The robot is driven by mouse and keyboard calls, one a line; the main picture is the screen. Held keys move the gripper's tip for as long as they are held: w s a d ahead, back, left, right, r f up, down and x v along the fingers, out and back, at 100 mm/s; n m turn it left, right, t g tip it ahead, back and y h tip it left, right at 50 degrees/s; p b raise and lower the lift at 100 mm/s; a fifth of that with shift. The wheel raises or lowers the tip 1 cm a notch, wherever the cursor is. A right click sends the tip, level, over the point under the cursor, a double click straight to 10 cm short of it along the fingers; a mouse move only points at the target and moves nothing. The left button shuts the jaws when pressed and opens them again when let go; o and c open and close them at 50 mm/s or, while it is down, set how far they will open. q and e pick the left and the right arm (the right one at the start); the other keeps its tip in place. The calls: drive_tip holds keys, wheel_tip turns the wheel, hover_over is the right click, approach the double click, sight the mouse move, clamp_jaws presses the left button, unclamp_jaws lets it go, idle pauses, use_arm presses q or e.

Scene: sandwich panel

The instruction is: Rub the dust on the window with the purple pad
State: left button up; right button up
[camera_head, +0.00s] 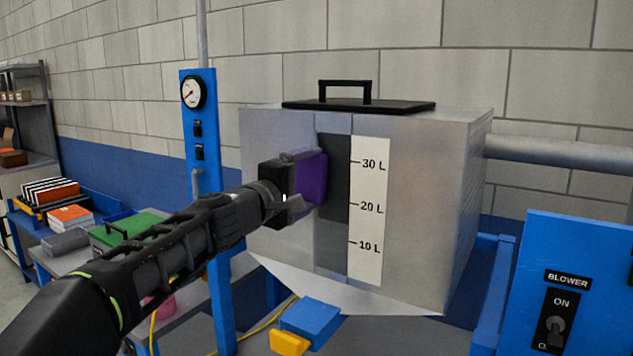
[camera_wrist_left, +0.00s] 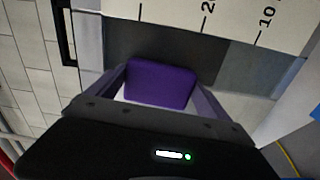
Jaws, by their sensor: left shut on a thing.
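The window (camera_head: 333,235) is a dark upright strip on the front of a grey metal tank (camera_head: 430,200), left of a white litre scale (camera_head: 369,215). Its upper part looks darker and its lower part lighter grey. The purple pad (camera_head: 312,178) is in my left gripper (camera_head: 296,180), held at the upper left part of the window. In the left wrist view the pad (camera_wrist_left: 160,84) sits between the two fingers, in front of the window (camera_wrist_left: 220,65). I cannot tell whether it touches the surface. My right gripper is not in view.
A black handle (camera_head: 345,90) is on the tank lid. A blue post with a gauge (camera_head: 194,92) stands left of the tank. A blue blower panel (camera_head: 575,290) is at the lower right. A blue and yellow part (camera_head: 310,320) sits below the tank.

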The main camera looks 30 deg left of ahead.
use_arm(q)
drive_tip(key=shift+s, duration=0.1)
drive_tip(key=shift+s+b, duration=0.4)
drive_tip(key=shift+s, duration=2.5)
drive_tip(key=s, duration=0.3)
drive_tip(key=shift+d, duration=0.1)
